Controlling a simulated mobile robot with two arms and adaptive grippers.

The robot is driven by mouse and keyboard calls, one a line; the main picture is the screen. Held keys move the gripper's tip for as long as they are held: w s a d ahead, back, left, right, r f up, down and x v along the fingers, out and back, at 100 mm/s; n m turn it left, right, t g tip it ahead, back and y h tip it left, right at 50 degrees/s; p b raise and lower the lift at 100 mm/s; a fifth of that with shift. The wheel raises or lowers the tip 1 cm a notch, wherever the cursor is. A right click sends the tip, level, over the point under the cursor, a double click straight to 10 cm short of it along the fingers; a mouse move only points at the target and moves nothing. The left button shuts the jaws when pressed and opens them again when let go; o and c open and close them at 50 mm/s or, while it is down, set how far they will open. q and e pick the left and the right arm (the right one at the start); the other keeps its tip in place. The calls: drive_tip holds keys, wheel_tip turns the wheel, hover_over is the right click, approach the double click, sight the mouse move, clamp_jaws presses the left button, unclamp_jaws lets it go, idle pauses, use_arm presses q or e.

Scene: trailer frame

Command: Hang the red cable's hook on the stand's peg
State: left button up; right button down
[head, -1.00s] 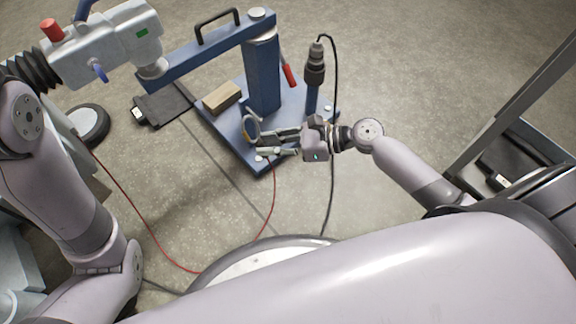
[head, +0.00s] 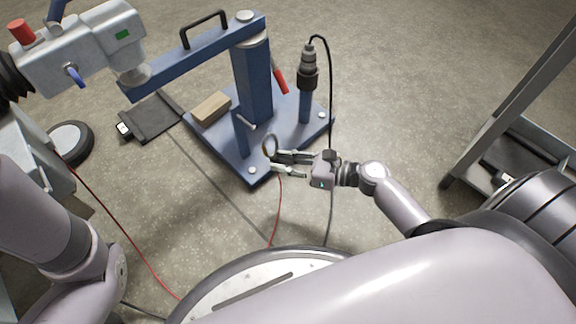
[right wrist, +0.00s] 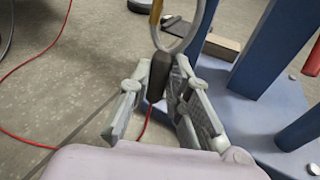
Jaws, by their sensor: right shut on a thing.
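The blue stand (head: 216,155) stands on the floor in the head view. A short blue post (head: 242,140) on its front corner carries a small light peg (head: 248,124). My right gripper (head: 276,161) is beside this post, to its right. It is shut on the dark handle (right wrist: 160,72) of the hook, and the hook's open metal loop (right wrist: 178,42) rises above the fingers in the right wrist view. The loop (head: 267,146) appears apart from the peg in the head view. The red cable (head: 279,206) hangs below the gripper. My left gripper is out of view.
A tan block (head: 211,108) and a taller post with a dark connector (head: 307,78) stand on the base. A blue beam (head: 190,60) reaches left to a grey machine (head: 80,48). A metal frame (head: 508,100) is at right.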

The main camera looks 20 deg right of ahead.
drive_tip(key=w+a+f+b, duration=0.1)
drive_tip(key=w+a+b, duration=0.1)
drive_tip(key=w, duration=0.5)
drive_tip(key=shift+a+f, duration=0.25)
idle(0.5)
idle(0.6)
drive_tip(key=c, duration=1.4)
unclamp_jaws()
drive_tip(key=shift+s+d+f, duration=0.1)
drive_tip(key=shift+s, duration=0.05)
drive_tip(key=v, duration=1.1)
drive_tip(key=shift+s+d, duration=0.2)
drive_tip(key=shift+d, duration=0.1)
